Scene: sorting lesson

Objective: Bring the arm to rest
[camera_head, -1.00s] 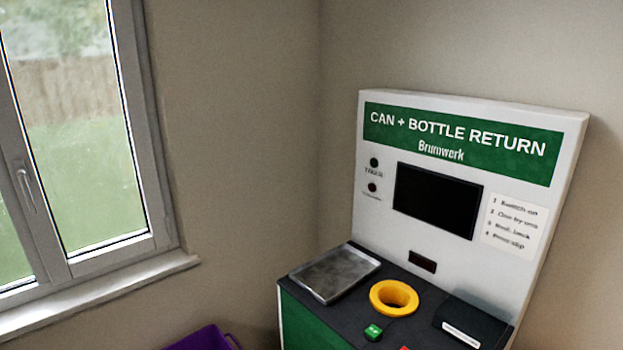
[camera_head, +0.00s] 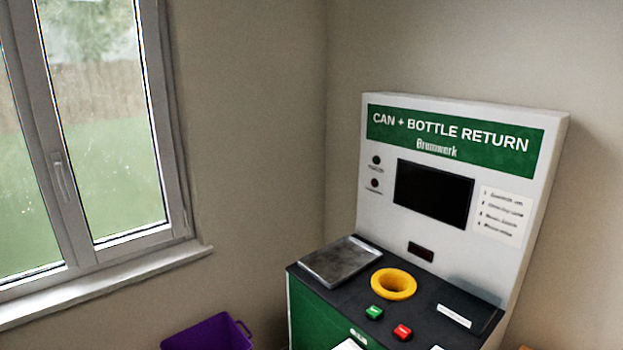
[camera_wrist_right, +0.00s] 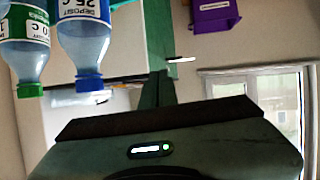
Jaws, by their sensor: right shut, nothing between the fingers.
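My right gripper (camera_wrist_right: 160,82) shows in the right wrist view. Its narrow dark fingers are together and empty, in front of its wide dark body with a small lit indicator. The wrist picture looks upside down. No arm or gripper shows in the head view, and my left gripper is in neither view. The fingers are apart from the bottles, crate and window around them.
A can and bottle return machine (camera_head: 340,285) stands right, with a yellow ring opening (camera_head: 393,284) and a metal tray (camera_head: 341,261). A purple crate (camera_head: 208,334) is left of it. Bottles with green (camera_wrist_right: 25,57) and blue (camera_wrist_right: 85,45) caps show in the wrist view.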

